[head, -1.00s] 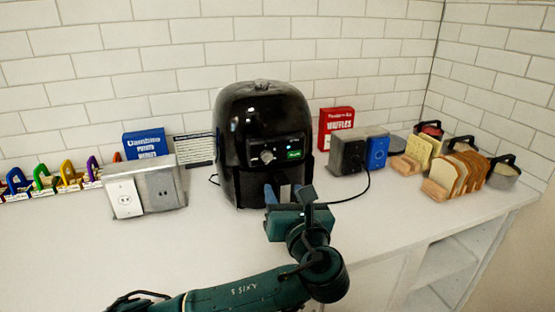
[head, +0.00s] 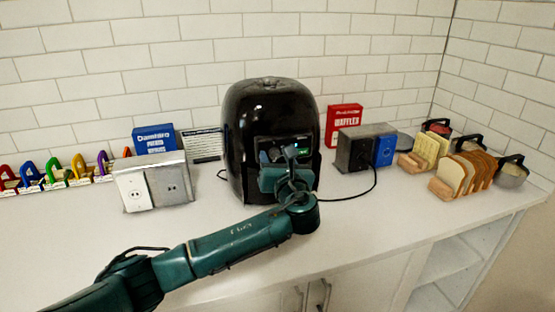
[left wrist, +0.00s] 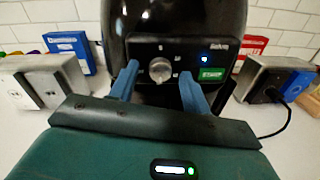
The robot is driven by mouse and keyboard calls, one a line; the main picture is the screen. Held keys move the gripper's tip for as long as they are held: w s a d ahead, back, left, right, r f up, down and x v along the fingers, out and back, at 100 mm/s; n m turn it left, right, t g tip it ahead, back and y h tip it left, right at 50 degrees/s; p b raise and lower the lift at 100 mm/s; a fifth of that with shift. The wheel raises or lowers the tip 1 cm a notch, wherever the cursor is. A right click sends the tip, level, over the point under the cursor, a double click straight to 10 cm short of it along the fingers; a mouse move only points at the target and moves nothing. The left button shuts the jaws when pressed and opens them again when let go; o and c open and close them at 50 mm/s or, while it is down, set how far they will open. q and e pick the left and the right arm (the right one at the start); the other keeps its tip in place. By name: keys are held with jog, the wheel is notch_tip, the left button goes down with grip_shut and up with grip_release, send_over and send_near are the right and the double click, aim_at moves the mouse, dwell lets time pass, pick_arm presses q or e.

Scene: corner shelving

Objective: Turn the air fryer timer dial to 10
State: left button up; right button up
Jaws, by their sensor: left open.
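The black air fryer (head: 268,105) stands on the counter against the tiled wall. In the left wrist view its front panel shows a silver round dial (left wrist: 160,70), a lit blue spot and a green label (left wrist: 212,74). My left gripper (left wrist: 159,84) is open, with one blue finger on each side of the dial, a little below it in the picture. I cannot tell whether the fingers touch the dial. In the head view my left gripper (head: 272,158) covers the dial and much of the panel. My right gripper is not in view.
Metal outlet boxes stand left (head: 154,187) and right (head: 365,147) of the fryer; a black cord (head: 350,198) runs to the right one. Bread slices in a rack (head: 465,173) and pots are further right. Blue (head: 155,140) and red (head: 342,117) boxes stand behind.

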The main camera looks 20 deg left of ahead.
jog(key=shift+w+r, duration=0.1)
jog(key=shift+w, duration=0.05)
pick_arm(q)
jog(key=c, duration=1)
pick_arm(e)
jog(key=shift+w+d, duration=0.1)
